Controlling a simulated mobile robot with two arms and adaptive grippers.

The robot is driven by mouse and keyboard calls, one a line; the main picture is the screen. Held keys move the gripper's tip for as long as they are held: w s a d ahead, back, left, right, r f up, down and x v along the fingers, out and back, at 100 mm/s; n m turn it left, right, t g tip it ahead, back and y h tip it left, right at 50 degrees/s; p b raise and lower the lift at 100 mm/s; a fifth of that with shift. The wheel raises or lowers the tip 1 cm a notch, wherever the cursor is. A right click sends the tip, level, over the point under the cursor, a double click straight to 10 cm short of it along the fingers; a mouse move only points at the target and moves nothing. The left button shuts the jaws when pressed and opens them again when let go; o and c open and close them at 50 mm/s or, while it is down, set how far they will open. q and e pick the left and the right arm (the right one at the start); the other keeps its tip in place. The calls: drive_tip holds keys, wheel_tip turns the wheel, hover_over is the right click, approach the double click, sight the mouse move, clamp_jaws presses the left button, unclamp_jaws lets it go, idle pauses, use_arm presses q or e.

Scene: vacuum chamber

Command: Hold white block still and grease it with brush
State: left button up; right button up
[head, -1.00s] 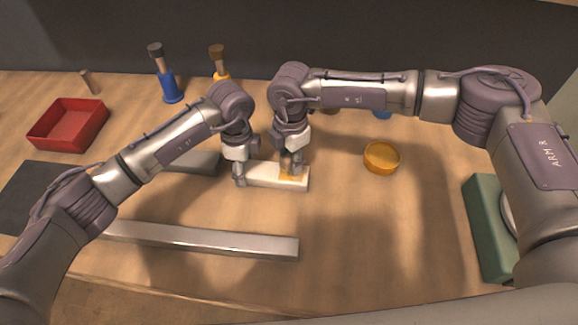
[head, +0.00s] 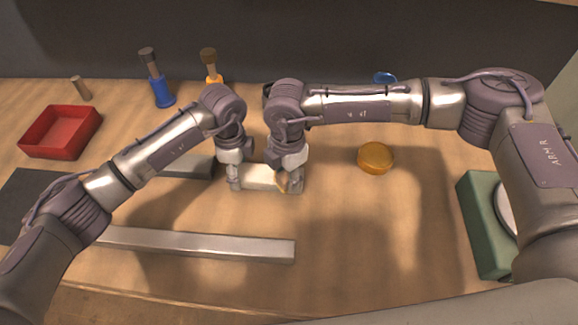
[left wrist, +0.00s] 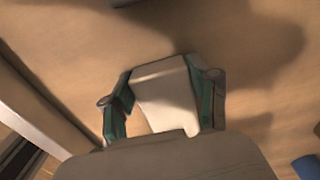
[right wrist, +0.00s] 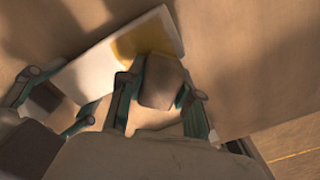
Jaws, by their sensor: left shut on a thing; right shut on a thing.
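The white block (head: 262,178) lies flat on the table in the middle of the head view. My left gripper (head: 233,178) is shut on its left end, and the block also shows between the fingers in the left wrist view (left wrist: 167,92). My right gripper (head: 290,165) is over the block's right end, shut on the brush, whose handle (right wrist: 160,82) shows between the fingers in the right wrist view. A yellow grease patch (right wrist: 142,38) covers part of that end. The bristles are mostly hidden, so I cannot tell if they touch the block.
A yellow round tin (head: 375,158) stands to the right. A long metal bar (head: 200,243) lies in front. A red tray (head: 60,132) is at the left, a blue-based bottle (head: 160,92) at the back, and a green device (head: 480,225) at the right.

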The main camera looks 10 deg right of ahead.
drive_tip(key=shift+w+d, duration=0.25)
drive_tip(key=shift+w, duration=0.75)
drive_tip(key=shift+w+d, duration=0.2)
drive_tip(key=shift+w, duration=0.8)
drive_tip(key=shift+w+d, duration=0.25)
drive_tip(key=shift+w, duration=0.75)
wheel_tip(320, 180, up, 8)
drive_tip(key=shift+s, duration=0.1)
use_arm(q)
drive_tip(key=o, duration=1.5)
wheel_tip(320, 180, up, 12)
